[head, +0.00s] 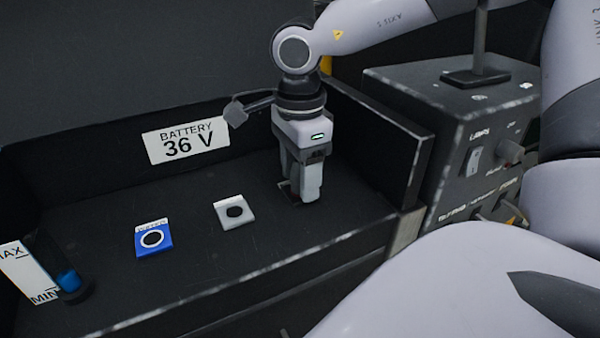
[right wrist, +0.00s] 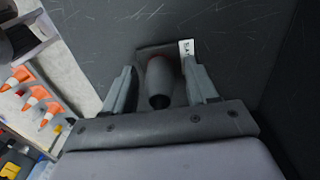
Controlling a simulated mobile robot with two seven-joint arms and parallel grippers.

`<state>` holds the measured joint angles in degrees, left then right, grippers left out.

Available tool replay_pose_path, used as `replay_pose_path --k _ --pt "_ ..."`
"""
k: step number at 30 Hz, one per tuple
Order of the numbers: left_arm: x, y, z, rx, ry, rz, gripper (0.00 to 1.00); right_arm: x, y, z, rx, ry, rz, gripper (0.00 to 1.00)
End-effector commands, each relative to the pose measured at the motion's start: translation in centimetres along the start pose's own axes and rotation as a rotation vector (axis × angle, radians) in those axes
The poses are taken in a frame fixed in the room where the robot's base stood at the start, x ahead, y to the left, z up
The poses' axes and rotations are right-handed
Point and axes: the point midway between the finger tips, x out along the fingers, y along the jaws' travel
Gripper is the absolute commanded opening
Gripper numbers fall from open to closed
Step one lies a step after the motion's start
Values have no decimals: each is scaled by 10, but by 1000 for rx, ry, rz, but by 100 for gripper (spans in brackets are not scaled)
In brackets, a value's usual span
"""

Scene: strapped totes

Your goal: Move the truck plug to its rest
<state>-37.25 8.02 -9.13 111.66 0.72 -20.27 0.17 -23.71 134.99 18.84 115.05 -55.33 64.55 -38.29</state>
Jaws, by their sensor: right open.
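My right gripper (head: 305,190) points straight down near the right end of the dark battery tray (head: 110,205). In the right wrist view my right gripper (right wrist: 160,76) is open, with one finger on each side of a grey, rounded plug (right wrist: 159,82) with a dark end. The plug stands at a dark plate with a small white label (right wrist: 186,48), only partly readable; a little red shows beside it. Whether the fingers touch it I cannot tell. In the head view the gripper hides the plug. My left gripper is not in view.
A "BATTERY 36 V" label (head: 186,141) marks the back wall. A control box (head: 465,120) stands right, a MAX/MIN gauge (head: 30,272) left.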

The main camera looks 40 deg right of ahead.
Motion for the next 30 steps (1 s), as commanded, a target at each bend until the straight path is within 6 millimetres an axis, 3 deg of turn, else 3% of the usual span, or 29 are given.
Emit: replay_pose_path --k 30 --pt "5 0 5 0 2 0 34 1 0 0 0 0 0 57"
